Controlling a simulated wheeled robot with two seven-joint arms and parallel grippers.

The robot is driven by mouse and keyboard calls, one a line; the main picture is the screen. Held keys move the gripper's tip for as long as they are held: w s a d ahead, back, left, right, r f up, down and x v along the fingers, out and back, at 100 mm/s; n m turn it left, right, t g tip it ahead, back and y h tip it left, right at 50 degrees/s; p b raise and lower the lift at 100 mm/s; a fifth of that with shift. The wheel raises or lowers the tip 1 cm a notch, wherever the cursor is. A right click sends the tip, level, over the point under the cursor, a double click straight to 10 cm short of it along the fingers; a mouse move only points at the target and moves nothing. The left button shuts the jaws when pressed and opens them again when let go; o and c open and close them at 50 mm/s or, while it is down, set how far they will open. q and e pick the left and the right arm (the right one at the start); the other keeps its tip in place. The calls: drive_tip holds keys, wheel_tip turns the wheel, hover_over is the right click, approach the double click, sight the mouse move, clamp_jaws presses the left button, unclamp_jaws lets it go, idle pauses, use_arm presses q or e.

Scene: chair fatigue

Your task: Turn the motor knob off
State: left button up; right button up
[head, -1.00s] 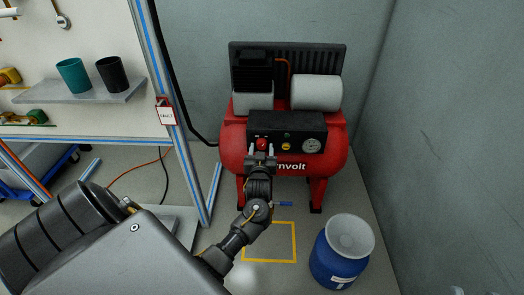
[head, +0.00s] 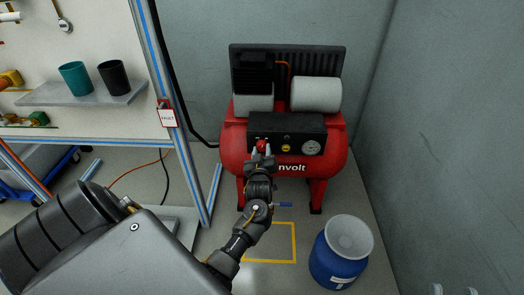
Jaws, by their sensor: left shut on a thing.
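The red motor knob (head: 261,144) is on the black control panel (head: 305,128) of the red compressor, at the panel's left end. My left gripper (head: 261,150) reaches up from below and is shut on the knob, one finger on each side. The fingers partly hide the knob, and its turn position cannot be read. Two pale fingertips of my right gripper (head: 455,290) show at the bottom right edge, apart from each other with nothing seen between them.
A yellow knob (head: 286,147) and a round gauge (head: 311,147) sit right of the red knob. A blue barrel (head: 339,266) stands on the floor at the lower right. A shelf with two cups (head: 90,93) and a metal frame are at left. The wall closes off the right.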

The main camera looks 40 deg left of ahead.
use_arm(q)
drive_tip(key=n, duration=0.3)
drive_tip(key=shift+w+d+r+n+p, duration=0.1)
drive_tip(key=shift+d+n+p, duration=0.05)
drive_tip(key=shift+n+p, duration=0.2)
drive_tip(key=n, duration=0.4)
drive_tip(key=shift+p, duration=0.3)
use_arm(e)
drive_tip(key=f+g, duration=0.1)
drive_tip(key=a+f+g, duration=0.1)
drive_tip(key=shift+w+a+f+n+g+h, duration=0.1)
drive_tip(key=shift+a+n+g+h, duration=0.2)
use_arm(q)
drive_tip(key=shift+n, duration=0.25)
drive_tip(key=o, duration=1)
use_arm(e)
drive_tip(key=shift+f, duration=0.15)
